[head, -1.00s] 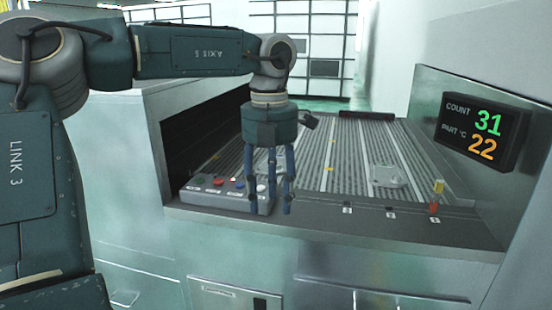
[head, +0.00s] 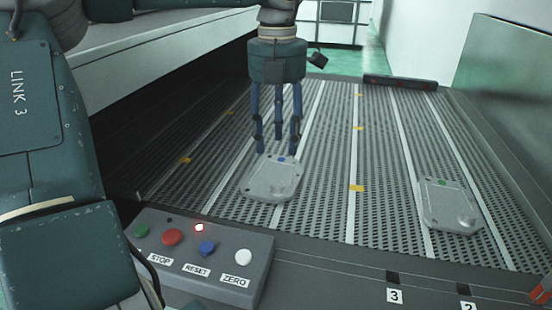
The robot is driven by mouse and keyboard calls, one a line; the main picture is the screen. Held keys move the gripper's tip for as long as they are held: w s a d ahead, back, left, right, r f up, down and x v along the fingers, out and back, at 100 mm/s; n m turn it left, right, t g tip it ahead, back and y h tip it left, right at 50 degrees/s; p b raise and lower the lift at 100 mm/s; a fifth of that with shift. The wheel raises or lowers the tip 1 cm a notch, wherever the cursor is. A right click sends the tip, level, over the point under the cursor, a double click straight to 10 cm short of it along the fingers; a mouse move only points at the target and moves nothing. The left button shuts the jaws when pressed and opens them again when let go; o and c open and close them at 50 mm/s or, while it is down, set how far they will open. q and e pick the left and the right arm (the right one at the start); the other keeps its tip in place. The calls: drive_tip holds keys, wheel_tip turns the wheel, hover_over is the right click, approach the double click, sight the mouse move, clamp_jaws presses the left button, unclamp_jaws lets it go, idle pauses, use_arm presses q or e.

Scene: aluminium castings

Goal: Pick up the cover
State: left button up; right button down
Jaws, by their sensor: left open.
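Two flat grey cast covers lie on the ribbed conveyor bed in the head view. One cover (head: 271,180), with a blue dot at its far edge, lies left of centre. The other cover (head: 450,207), with a green dot, lies at the right. My left gripper (head: 277,148) points down with its fingers spread and nothing between them. Its fingertips are by the far edge of the blue-dot cover; whether they touch it cannot be told. My right gripper is not in view.
A grey button box (head: 200,260) with red, blue, green and white buttons stands at the near left. Numbered labels mark the front ledge (head: 340,268). A dark bar (head: 400,83) lies across the bed's far end. The bed between the covers is clear.

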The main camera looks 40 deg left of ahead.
sight(277, 184)
use_arm(q)
wheel_tip(277, 184, down, 4)
drive_tip(key=shift+s+f+p, duration=0.1)
drive_tip(key=shift+f+p, duration=0.15)
drive_tip(key=shift+p, duration=0.05)
drive_tip(key=shift+f, duration=0.65)
drive_tip(key=f, duration=0.1)
drive_tip(key=f+p, duration=0.2)
drive_tip(key=shift+s+d+f, duration=0.2)
drive_tip(key=shift+d+f, duration=0.1)
drive_tip(key=shift+f, duration=0.55)
clamp_jaws()
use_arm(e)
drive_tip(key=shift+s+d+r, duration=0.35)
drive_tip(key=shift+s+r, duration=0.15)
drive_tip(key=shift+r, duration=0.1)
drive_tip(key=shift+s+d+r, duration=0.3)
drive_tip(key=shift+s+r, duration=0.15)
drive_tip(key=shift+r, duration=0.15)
